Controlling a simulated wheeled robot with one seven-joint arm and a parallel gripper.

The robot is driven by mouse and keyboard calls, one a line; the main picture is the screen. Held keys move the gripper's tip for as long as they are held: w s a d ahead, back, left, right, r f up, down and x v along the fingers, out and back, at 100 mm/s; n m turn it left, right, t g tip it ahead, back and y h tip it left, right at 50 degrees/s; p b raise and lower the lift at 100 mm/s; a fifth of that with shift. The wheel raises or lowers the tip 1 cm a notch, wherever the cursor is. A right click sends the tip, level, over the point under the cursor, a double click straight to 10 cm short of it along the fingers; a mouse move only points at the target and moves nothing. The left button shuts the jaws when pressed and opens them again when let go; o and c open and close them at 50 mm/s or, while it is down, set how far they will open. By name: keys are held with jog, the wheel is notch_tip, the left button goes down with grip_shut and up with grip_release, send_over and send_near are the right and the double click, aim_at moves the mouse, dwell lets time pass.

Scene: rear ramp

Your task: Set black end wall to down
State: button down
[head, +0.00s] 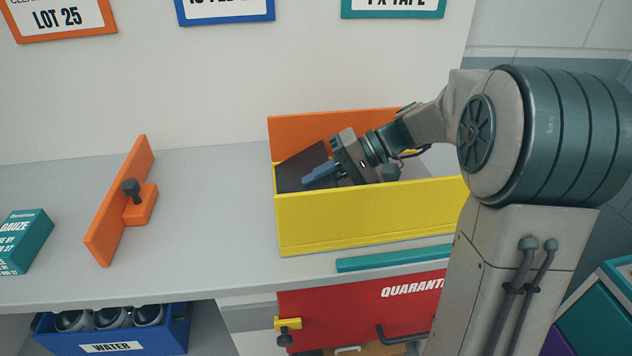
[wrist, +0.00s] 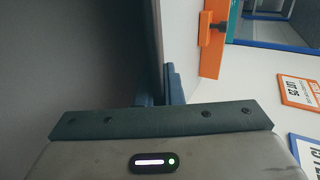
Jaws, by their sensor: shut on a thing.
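The black end wall (head: 299,166) is at the left end of a box with a yellow front wall (head: 370,218) and an orange back wall (head: 300,132). It looks tilted, with its top edge slanting up to the right. My gripper (head: 314,178) reaches into the box from the right, its blue fingers shut on the black wall's edge. In the wrist view the black wall (wrist: 75,60) fills the left side, and its edge runs between the fingers of my gripper (wrist: 160,88). The wall's lower edge is hidden behind the yellow wall.
An orange stop with a dark knob (head: 140,203) stands left of the box on the grey worktop (head: 215,190). A teal carton (head: 25,240) is at far left. A teal strip (head: 392,258) lies at the front edge, above a red quarantine panel (head: 350,310).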

jog(key=shift+d+f, duration=0.35)
jog(key=shift+f, duration=0.25)
jog(key=c, duration=1.6)
grip_release()
jog(key=shift+o, duration=0.2)
jog(key=shift+r, duration=0.15)
jog(key=shift+d+r, duration=0.1)
jog(key=shift+d, duration=0.05)
jog(key=p+v, duration=0.1)
jog(key=v, duration=1.2)
jog(key=shift+r, duration=0.2)
jog(key=shift+d+r, duration=0.1)
